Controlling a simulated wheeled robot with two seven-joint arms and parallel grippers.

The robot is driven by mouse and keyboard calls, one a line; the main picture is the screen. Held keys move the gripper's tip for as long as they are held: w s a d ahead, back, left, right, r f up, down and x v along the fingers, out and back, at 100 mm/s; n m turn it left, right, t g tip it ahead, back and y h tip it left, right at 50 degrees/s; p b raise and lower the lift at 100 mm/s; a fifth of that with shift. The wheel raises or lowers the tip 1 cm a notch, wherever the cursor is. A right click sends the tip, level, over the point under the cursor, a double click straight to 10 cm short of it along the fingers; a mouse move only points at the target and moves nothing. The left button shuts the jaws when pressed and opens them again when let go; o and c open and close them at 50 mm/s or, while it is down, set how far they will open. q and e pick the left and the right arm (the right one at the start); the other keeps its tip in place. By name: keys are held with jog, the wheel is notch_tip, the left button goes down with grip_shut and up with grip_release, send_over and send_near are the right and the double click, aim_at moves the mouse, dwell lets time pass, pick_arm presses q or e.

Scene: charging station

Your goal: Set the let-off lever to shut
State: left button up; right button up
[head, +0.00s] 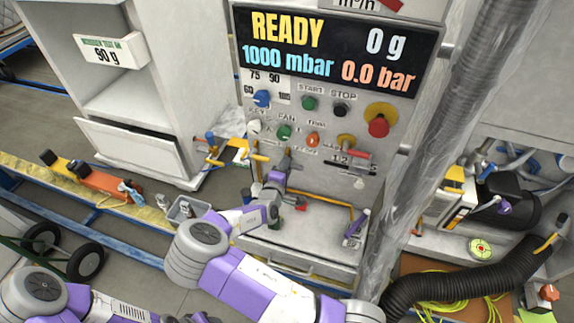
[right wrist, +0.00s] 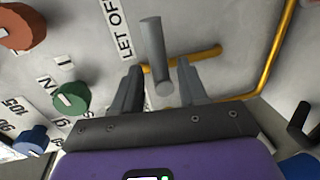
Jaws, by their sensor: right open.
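The let-off lever (right wrist: 155,60) is a grey round bar in the right wrist view, beside a white label whose visible part reads "LET OF" (right wrist: 121,27). My right gripper (right wrist: 160,88) is open, with one finger to each side of the lever's near end. I see no clear contact between fingers and lever. In the head view my right gripper (head: 276,180) is in front of the lower panel and partly hides the lever there. My left arm shows at the bottom left; its gripper cannot be made out at the frame edge.
A yellow pipe (right wrist: 208,55) runs behind the lever. A green knob (right wrist: 73,97) and a blue knob (right wrist: 32,138) are on the panel nearby. The display (head: 335,52) reads READY, 0 g, 1000 mbar, 0.0 bar. A wrapped column (head: 440,130) stands right of the panel.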

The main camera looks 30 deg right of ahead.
jog(key=v, duration=0.6)
jog(key=shift+w, duration=0.15)
